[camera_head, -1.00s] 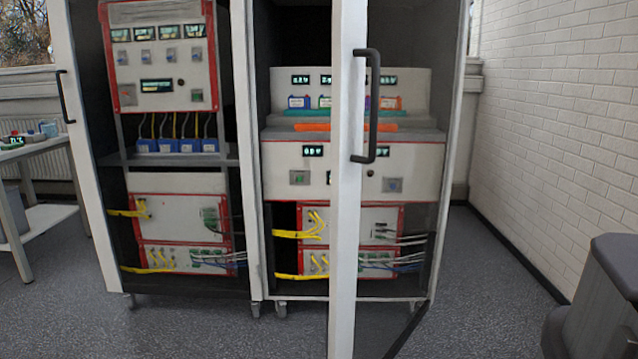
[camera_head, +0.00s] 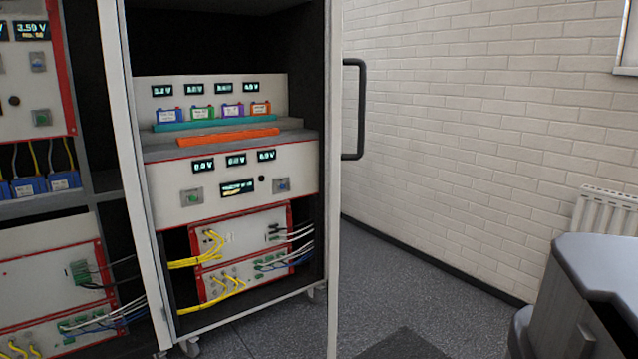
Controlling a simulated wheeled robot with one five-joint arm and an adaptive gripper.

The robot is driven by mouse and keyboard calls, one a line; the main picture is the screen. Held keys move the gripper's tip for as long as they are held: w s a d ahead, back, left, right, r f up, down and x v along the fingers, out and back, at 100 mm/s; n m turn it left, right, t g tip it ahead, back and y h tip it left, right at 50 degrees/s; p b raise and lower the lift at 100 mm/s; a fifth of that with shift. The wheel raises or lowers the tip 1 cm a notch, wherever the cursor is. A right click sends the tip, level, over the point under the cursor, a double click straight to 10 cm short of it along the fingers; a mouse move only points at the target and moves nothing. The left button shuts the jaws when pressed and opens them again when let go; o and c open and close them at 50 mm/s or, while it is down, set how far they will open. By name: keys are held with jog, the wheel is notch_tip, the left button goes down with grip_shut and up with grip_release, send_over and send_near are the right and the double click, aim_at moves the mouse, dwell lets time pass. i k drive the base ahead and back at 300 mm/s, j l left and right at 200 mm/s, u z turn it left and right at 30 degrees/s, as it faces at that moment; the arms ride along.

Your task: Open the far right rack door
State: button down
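The far right rack (camera_head: 235,165) stands left of the picture's middle, with its inside in plain view. Its door (camera_head: 333,200) stands open along the rack's right side and shows almost edge-on, as a narrow white upright strip. The dark D-shaped door handle (camera_head: 354,108) sticks out to the right of that strip, in front of the brick wall. The door's broad face is hardly visible from here. My gripper is not in view, and nothing is seen touching the handle.
Another rack (camera_head: 50,225) stands to the left with its instruments showing. A white brick wall (camera_head: 460,130) runs along the right, with a radiator (camera_head: 605,211) at the far right. Grey floor (camera_head: 385,270) is free between the door and the wall.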

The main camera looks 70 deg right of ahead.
aim_at(336, 62)
jog(key=i+z, duration=0.45)
jog(key=i+j+z, duration=0.1)
jog(key=i+z, duration=0.35)
jog(key=i+j+z, duration=0.25)
jog(key=i+z, duration=0.2)
